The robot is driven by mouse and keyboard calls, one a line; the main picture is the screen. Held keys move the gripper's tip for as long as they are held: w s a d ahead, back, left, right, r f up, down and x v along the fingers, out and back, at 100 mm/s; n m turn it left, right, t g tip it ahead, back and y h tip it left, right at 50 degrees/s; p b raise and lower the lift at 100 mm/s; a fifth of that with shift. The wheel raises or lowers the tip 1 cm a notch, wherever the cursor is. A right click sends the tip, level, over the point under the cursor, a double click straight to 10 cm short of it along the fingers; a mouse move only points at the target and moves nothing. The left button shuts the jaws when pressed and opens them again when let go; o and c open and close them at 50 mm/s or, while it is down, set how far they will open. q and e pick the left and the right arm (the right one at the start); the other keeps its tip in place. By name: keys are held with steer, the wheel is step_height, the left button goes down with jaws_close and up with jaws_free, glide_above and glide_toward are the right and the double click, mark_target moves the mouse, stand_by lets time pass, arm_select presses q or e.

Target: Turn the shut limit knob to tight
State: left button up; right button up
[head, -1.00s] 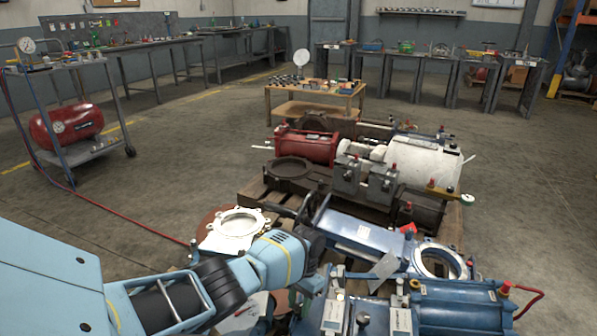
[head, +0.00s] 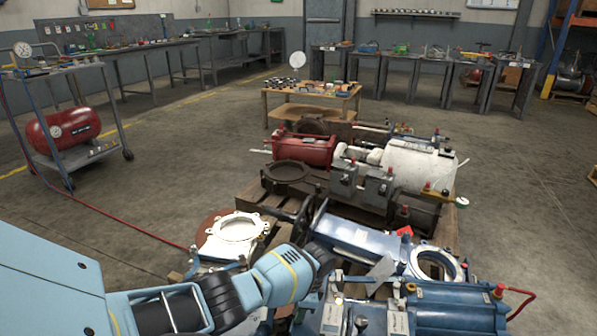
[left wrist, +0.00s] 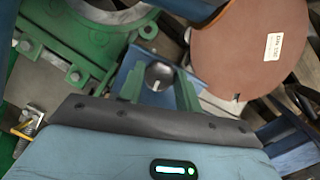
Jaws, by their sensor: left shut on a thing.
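My left arm comes in from the left in the head view, and its dark gripper end (head: 322,258) is over the equipment at the front of the pallet. The fingers are hidden there. In the left wrist view, my left gripper (left wrist: 159,80) has its two fingers on either side of a small round dark knob (left wrist: 159,75) with a pale mark on it. The gripper is shut on this knob. Any scale or lettering around it is too small to read. My right gripper is not in view.
A green ring flange (left wrist: 100,8) and a brown disc (left wrist: 250,45) with a white label are close by in the left wrist view. Blue valves (head: 455,305), a red cylinder (head: 305,150) and a white cylinder (head: 415,165) crowd the pallet. Open floor lies at left.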

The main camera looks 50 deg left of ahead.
arm_select(q)
steer(key=shift+d+m, duration=0.1)
steer(key=shift+m, duration=0.3)
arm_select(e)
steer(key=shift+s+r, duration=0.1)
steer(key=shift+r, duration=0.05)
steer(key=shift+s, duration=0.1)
arm_select(q)
steer(key=o, duration=1)
steer(key=shift+w, duration=0.1)
steer(key=shift+c, duration=0.2)
steer(key=shift+r, duration=0.25)
steer(key=p+v, duration=0.3)
steer(key=v, duration=0.3)
steer(key=shift+d+r, duration=0.1)
steer(key=shift+w+d+r, duration=0.1)
steer(key=shift+r, duration=0.45)
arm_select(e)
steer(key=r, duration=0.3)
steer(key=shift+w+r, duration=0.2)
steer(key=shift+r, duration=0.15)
